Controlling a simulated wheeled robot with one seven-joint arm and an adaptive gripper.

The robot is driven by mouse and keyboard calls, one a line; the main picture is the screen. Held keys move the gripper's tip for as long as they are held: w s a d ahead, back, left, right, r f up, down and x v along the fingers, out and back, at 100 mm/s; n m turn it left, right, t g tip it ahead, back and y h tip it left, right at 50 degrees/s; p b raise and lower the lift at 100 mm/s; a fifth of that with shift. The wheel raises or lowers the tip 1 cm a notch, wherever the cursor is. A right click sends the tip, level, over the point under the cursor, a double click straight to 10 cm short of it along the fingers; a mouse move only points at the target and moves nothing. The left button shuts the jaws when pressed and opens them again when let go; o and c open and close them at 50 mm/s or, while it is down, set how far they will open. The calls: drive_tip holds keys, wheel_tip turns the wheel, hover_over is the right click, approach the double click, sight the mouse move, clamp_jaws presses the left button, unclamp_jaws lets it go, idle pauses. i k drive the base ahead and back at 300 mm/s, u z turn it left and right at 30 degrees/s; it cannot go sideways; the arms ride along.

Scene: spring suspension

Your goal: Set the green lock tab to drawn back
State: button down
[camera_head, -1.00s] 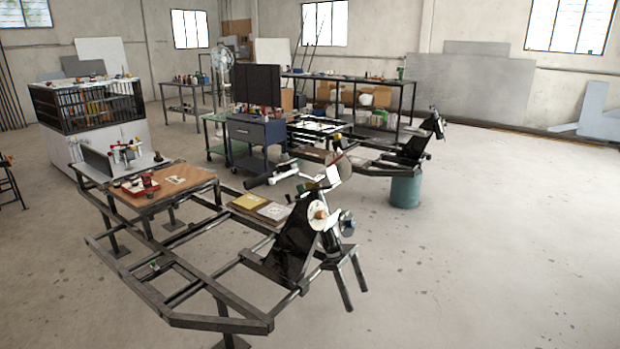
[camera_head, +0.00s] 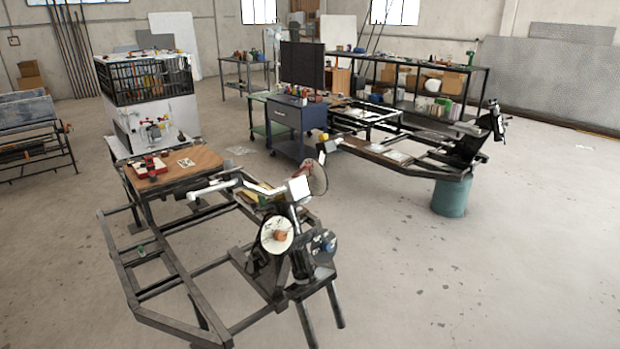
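A small green piece (camera_head: 141,249) sits on a rail of the dark metal frame (camera_head: 165,320) at the lower left. It may be the green lock tab, but it is too small to tell its shape or its position. My gripper is not in view.
The near frame carries a wooden board (camera_head: 180,172) with a red item, and a handlebar (camera_head: 235,185) with a round pale plate (camera_head: 276,234) below it. A blue drawer cart (camera_head: 296,117), a second frame and a teal drum (camera_head: 451,196) stand behind. Floor at right is clear.

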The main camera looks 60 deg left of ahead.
sight(262, 200)
drive_tip(key=i, duration=2.15)
drive_tip(key=u, duration=3.95)
